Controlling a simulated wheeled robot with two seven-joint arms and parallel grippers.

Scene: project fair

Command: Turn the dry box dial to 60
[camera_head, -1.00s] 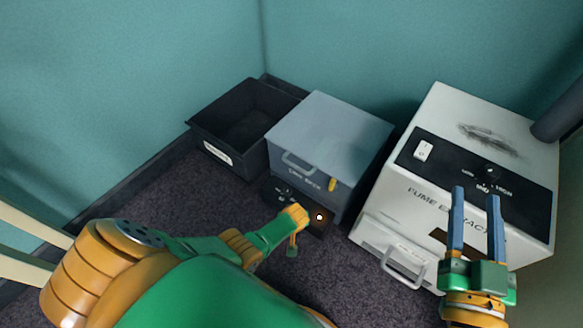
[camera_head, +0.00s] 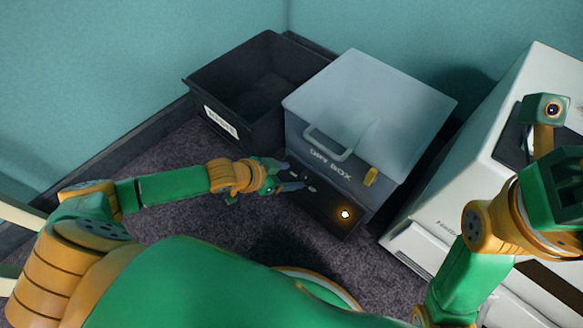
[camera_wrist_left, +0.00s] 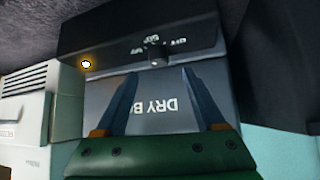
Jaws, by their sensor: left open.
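The dry box (camera_head: 375,110) is a grey-blue box with a handle, a yellow latch and a black lower front panel. Its black dial (camera_wrist_left: 156,58) shows upside down in the left wrist view, with small white marks around it that are hard to read. My left gripper (camera_head: 294,180) is in front of the left part of that panel and covers the dial area in the head view. In the left wrist view its two blue fingers (camera_wrist_left: 158,74) are open, one to each side of the dial, with nothing visibly held. Contact cannot be told. My right gripper's fingers are not visible.
A glowing orange lamp (camera_head: 345,214) is on the panel's right end. An open black bin (camera_head: 215,85) stands left of the dry box. The white fume extractor (camera_head: 470,170) stands to the right, partly behind my right arm (camera_head: 490,230).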

